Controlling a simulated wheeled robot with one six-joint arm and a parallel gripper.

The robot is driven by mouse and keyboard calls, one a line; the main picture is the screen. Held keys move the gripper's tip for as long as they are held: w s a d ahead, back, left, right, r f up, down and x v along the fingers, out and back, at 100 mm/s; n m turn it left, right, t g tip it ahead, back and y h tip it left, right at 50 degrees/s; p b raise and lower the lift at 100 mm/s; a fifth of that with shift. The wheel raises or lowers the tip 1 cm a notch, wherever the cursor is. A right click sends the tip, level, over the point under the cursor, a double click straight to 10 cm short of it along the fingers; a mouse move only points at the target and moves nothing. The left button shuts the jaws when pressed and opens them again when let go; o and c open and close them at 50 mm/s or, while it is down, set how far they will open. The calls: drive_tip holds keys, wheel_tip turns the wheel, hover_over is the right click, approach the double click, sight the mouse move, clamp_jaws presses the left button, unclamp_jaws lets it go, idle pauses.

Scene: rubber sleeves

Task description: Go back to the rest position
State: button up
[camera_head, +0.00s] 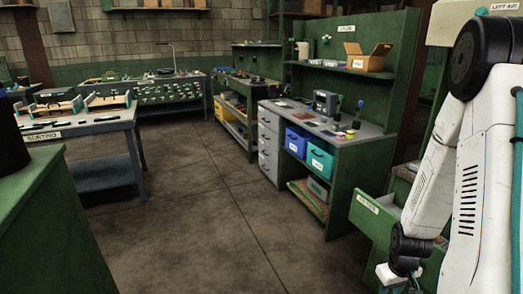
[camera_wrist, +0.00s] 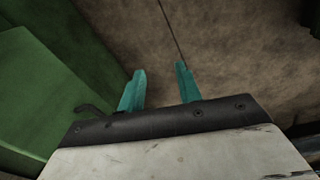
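My gripper (camera_wrist: 160,70) shows in the wrist view with its two teal fingers apart. Nothing is between them, and bare concrete floor lies beyond the tips. In the head view my white arm hangs down along the right side. Its black wrist joint is near the bottom edge, beside an open green drawer (camera_head: 372,222); the fingers cannot be made out there. A green panel (camera_wrist: 45,95) stands close to the left of the gripper in the wrist view.
A green workbench (camera_head: 350,165) with blue and teal bins stands ahead of the drawer. A table marked SORTING (camera_head: 85,127) is at the left, and a green cabinet top (camera_head: 30,195) is near at lower left. The floor (camera_head: 200,215) between them is clear.

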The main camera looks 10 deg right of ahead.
drive_tip(key=s+a+r, duration=0.4)
drive_tip(key=a+r, duration=0.3)
drive_tip(key=r, duration=0.4)
drive_tip(key=s+a+r, duration=0.3)
drive_tip(key=a+r, duration=0.4)
drive_tip(key=r, duration=0.4)
drive_tip(key=s+a+r+t, duration=0.1)
drive_tip(key=s+a+r, duration=0.3)
drive_tip(key=a+r, duration=0.3)
wheel_tip(320, 180, up, 5)
drive_tip(key=shift+s+a+r+n, duration=0.1)
drive_tip(key=shift+s+a+n, duration=0.2)
drive_tip(key=shift+a+n, duration=0.1)
drive_tip(key=shift+d, duration=0.1)
